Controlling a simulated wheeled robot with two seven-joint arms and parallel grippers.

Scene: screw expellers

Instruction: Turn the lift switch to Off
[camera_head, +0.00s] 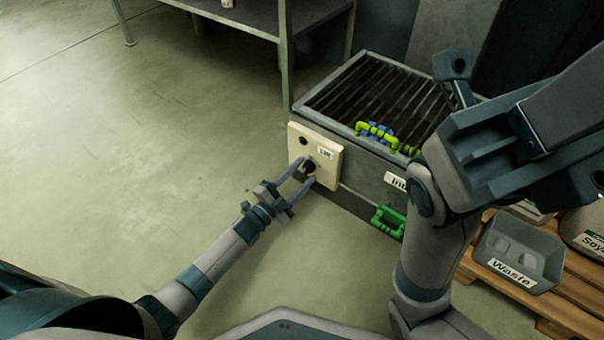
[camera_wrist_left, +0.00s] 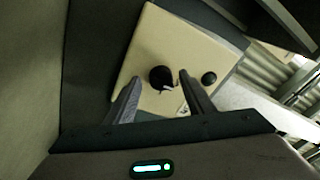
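The lift switch is a black knob (camera_head: 309,167) on a cream panel (camera_head: 328,157) fixed to the front of a grey metal bin. The knob (camera_wrist_left: 162,78) shows just beyond and between the fingertips in the left wrist view, with a white mark on its lower edge. My left gripper (camera_head: 296,172) is open, with one finger on each side of the knob; I cannot tell whether they touch it.
A second black button (camera_wrist_left: 209,78) sits on the panel. A grey Waste tray (camera_head: 515,252) stands on a wooden pallet at the right. The floor at left is clear.

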